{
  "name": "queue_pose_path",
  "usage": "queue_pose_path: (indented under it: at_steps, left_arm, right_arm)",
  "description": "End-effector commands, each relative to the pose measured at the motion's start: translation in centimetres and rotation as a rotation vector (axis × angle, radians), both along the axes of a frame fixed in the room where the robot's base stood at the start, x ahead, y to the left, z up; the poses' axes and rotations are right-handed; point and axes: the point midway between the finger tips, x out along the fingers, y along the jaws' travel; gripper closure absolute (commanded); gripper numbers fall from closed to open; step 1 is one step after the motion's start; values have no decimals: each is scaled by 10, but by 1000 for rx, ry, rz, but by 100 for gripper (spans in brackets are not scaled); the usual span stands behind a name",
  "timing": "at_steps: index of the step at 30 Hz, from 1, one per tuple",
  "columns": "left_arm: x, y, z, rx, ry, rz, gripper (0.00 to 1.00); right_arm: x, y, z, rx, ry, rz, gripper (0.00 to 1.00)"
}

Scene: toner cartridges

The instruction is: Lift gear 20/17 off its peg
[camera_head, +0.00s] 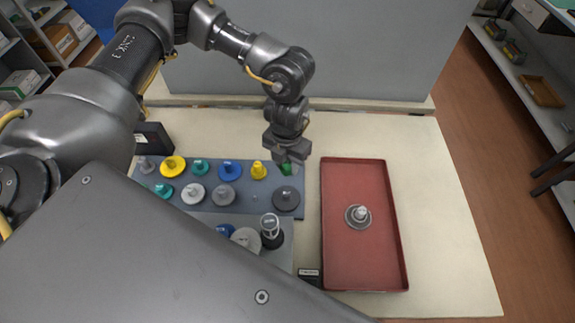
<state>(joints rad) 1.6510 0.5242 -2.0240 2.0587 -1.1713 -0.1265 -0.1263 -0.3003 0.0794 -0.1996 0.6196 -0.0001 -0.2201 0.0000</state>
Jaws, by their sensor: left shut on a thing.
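A blue-grey peg board (257,206) on the table carries several gears on pegs in yellow, teal, blue, white and grey. My left gripper (288,164) points down over the board's far right corner. It is shut on a small green gear (287,170), which is partly hidden by the fingers. I cannot tell whether the green gear is still around its peg or clear of it. The labels on the gears are too small to read, so I cannot tell which one is 20/17. My right gripper is not in view.
A red tray (337,262) lies right of the board, with one grey gear (358,215) in it. A dark grey gear (286,199) sits just in front of the green one. A second grey board (284,262) holds several parts nearer me. The table's right side is clear.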

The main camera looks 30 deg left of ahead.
Motion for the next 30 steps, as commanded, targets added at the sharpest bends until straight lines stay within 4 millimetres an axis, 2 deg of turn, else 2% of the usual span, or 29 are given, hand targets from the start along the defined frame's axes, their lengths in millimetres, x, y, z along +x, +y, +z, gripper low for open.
queue_pose_path:
  at_steps: [4, 6, 12, 14, 18, 26, 30]
  left_arm:
    - [-29, -13, 36, -1, -5, -11, 87]
    - [-49, -21, 41, -1, -2, -14, 87]
    - [-90, -39, 62, 1, -3, -12, 87]
    - [-94, -41, 74, 3, 0, -5, 87]
    - [-103, -45, 75, 2, 0, -3, 87]
    - [-108, -47, 73, 0, 0, 5, 87]
    - [-102, -46, 73, -1, -2, 124, 87]
  right_arm:
    - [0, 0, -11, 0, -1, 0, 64]
    - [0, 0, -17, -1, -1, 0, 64]
    - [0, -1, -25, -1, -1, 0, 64]
    - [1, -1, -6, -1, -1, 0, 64]
    - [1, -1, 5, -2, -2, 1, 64]
    - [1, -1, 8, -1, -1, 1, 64]
    - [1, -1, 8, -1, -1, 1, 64]
